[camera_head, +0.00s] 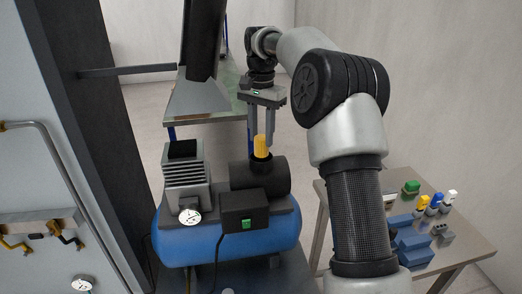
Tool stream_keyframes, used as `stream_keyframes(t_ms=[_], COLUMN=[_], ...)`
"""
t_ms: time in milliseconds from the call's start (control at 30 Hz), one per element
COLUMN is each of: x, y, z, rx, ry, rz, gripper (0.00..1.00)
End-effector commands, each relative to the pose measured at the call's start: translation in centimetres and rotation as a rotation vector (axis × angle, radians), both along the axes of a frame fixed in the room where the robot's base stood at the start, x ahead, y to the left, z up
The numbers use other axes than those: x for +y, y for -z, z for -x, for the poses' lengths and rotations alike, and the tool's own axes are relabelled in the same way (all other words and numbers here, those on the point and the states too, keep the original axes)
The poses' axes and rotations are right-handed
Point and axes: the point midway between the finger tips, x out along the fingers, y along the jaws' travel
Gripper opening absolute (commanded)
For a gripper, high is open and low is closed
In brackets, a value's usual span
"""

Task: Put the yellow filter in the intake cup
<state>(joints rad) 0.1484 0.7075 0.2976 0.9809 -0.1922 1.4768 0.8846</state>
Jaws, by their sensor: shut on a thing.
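The yellow filter (261,146) is upright between the fingertips of my gripper (262,143), which is shut on it. In the picture it overlaps the top of the black motor cylinder (268,177) of the blue compressor. I cannot tell whether its lower end touches anything. The intake cup cannot be made out clearly. A finned grey pump head (187,175) with a dark top stands to the left of the filter.
The blue tank (180,238) carries a dial gauge (190,215) and a black switch box (245,211). A side table (461,229) at the right holds several small coloured parts.

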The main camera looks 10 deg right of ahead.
Motion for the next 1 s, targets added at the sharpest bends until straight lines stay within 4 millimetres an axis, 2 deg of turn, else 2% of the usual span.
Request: stream_keyframes(t_ms=[167, 367, 733, 767, 833, 867, 1000], x=[0.0, 0.0, 0.0, 0.0, 0.0, 0.0, 0.0], y=[1.4, 4.1, 4.6, 4.5, 4.5, 4.5, 4.5], z=[0.0, 0.0, 0.0, 0.0, 0.0, 0.0, 0.0], rx=[0.001, 0.001, 0.0, -0.001, -0.001, -0.001, -0.001], ry=[0.0, -0.001, -0.001, -0.001, -0.001, -0.001, -0.001], rz=[-0.001, 0.0, 0.0, -0.001, -0.001, -0.001, -0.001], gripper=[0.12, 0.12, 0.12, 0.36, 0.48, 0.51, 0.51])
